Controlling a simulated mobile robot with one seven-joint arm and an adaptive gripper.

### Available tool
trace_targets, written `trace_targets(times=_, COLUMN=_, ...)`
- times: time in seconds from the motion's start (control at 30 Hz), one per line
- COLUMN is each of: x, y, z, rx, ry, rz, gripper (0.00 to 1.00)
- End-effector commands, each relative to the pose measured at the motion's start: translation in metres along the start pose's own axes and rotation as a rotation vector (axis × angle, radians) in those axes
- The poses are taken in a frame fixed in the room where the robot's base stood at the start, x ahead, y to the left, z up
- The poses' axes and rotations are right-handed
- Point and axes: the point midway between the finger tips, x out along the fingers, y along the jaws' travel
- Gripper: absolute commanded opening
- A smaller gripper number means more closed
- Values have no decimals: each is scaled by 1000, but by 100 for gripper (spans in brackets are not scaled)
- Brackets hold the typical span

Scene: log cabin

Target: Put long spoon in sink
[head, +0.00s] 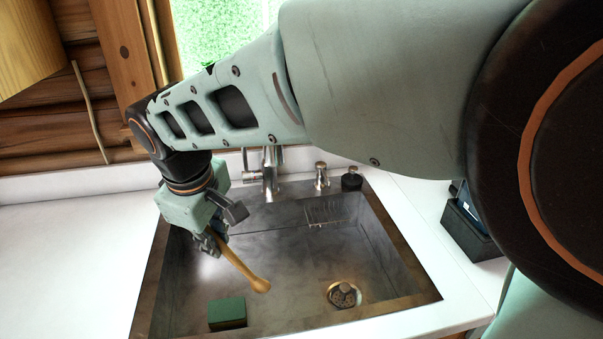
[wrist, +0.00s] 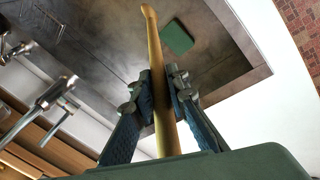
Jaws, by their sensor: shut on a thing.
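The long spoon (head: 242,269) is a slim tan wooden piece with a rounded end. My gripper (head: 213,240) is shut on it, at the left part of the metal sink (head: 290,237). The spoon slants down to the right, its rounded end over the basin. In the wrist view the spoon (wrist: 154,60) runs between the two fingers of my gripper (wrist: 161,95), and the sink (wrist: 215,45) lies beyond it. I cannot tell whether the spoon touches the sink floor. The spoon's upper end is hidden by my gripper.
A green sponge (head: 227,313) lies in the sink's front left. The drain (head: 343,294) is at the front right. A faucet (head: 268,172) and a soap dispenser (head: 321,176) stand along the back. A black box (head: 468,226) stands right of the sink. The left counter (head: 75,260) is clear.

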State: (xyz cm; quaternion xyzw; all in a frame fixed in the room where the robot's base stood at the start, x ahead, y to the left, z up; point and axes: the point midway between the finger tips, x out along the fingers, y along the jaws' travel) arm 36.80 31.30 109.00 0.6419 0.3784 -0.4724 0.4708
Motion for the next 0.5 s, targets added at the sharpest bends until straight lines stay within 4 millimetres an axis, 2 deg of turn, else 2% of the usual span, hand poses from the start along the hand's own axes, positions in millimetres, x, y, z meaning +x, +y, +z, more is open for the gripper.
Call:
trace_targets(times=0.17, x=14, y=13, z=15, rx=5, ry=-3, rz=0, gripper=0)
trace_targets(times=0.47, x=53, y=60, z=66, rx=8, ry=-3, rz=0, gripper=0)
trace_targets(times=0.5, x=64, y=62, z=71, rx=4, ry=-4, rz=-3, gripper=0)
